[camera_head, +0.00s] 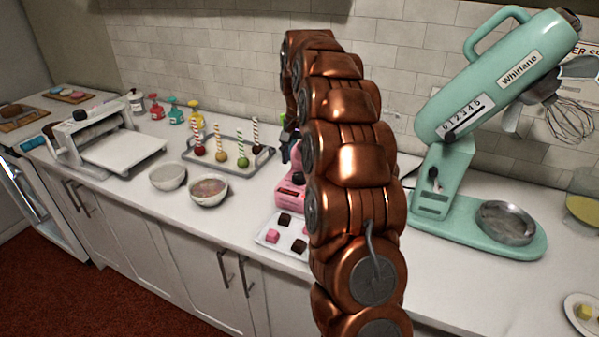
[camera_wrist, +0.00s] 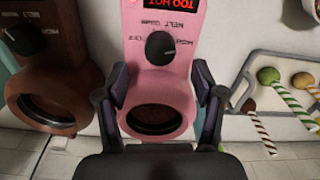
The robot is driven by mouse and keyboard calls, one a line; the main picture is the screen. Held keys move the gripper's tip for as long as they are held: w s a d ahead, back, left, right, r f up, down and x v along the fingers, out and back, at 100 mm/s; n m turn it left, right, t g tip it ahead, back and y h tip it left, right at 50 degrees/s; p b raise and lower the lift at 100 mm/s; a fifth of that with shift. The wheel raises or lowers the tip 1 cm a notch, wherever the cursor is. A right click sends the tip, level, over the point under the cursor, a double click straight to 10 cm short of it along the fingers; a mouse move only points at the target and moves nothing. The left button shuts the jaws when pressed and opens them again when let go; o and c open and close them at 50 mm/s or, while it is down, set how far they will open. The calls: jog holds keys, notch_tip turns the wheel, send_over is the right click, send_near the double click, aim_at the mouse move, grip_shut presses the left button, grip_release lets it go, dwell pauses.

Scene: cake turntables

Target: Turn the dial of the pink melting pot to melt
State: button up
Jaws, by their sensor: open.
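The pink melting pot (camera_wrist: 183,28) fills the middle of the wrist view, seen upside down. Its black dial (camera_wrist: 160,47) is on the pink panel, with small printed labels around it that are hard to read. A light mark shows on the dial's right side. A red and black sign reading "TOO HOT" (camera_wrist: 170,4) is at the top edge. In the head view my copper arm hides most of the pink pot (camera_head: 291,194).
A brown pot (camera_wrist: 65,78) of similar shape stands close on the left in the wrist view. A tray of cake pops (camera_head: 188,152) is left of the pink pot in the head view. A tray of small cubes (camera_head: 263,238) sits in front. A mint mixer (camera_head: 430,212) stands right.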

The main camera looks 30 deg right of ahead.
aim_at(299, 175)
jog(key=shift+f+p, duration=0.55)
jog(key=shift+f, duration=1.95)
jog(key=c, duration=1.1)
